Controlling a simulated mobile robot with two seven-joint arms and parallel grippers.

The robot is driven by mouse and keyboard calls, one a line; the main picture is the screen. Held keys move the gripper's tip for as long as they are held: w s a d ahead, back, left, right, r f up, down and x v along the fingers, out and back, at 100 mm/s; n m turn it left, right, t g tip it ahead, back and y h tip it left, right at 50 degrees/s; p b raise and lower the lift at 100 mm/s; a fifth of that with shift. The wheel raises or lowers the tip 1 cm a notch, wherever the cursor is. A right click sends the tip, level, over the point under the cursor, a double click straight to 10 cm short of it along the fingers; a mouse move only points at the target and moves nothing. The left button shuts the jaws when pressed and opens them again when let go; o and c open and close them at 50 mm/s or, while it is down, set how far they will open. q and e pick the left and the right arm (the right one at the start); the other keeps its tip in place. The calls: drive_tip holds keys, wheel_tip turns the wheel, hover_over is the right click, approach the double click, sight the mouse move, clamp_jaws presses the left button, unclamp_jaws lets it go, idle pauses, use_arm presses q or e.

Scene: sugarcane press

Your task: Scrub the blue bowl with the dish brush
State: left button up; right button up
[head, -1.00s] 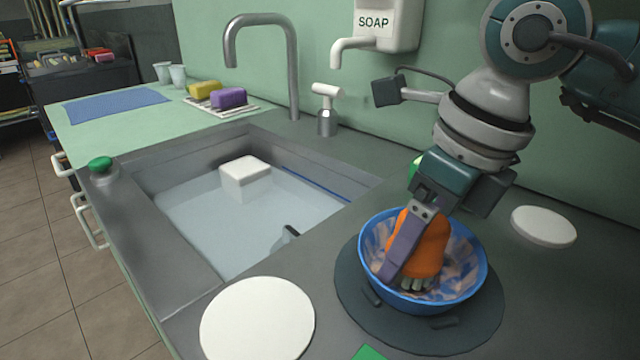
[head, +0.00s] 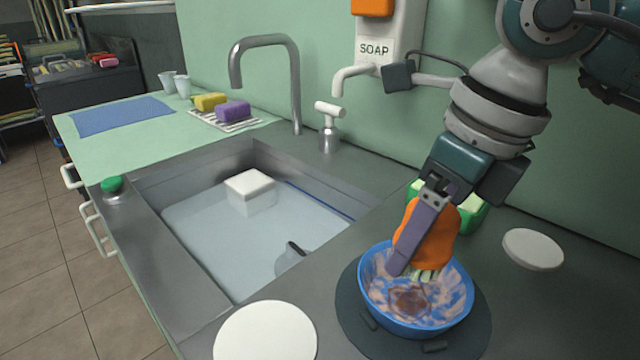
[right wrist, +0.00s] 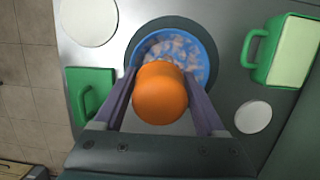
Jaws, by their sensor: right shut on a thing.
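The blue bowl (head: 462,318) stands on a dark round mat (head: 350,322) on the counter right of the sink. Its inside shows pinkish-brown smears and a brown patch at the bottom. My right gripper (head: 412,240) is shut on the orange dish brush (head: 436,236), with pale bristles (head: 425,274) pointing down at the bowl's far inner side. Whether the bristles touch the bowl is unclear. In the right wrist view, the orange brush (right wrist: 160,93) sits between the two fingers and covers part of the bowl (right wrist: 203,62). My left gripper is not in view.
The sink (head: 240,225) holds water, a white block (head: 250,184) and a dark object partly under water. A green container (head: 472,214) stands behind the bowl. White discs (head: 265,332) (head: 533,249) lie on both sides. The soap dispenser (head: 385,40) hangs on the wall.

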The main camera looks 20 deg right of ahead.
drive_tip(key=p+v, duration=0.1)
drive_tip(key=v, duration=0.1)
drive_tip(key=p+v, duration=0.1)
drive_tip(key=shift+w+a+p, duration=0.1)
drive_tip(key=shift+w+p, duration=0.15)
drive_tip(key=shift+p, duration=0.05)
idle(0.5)
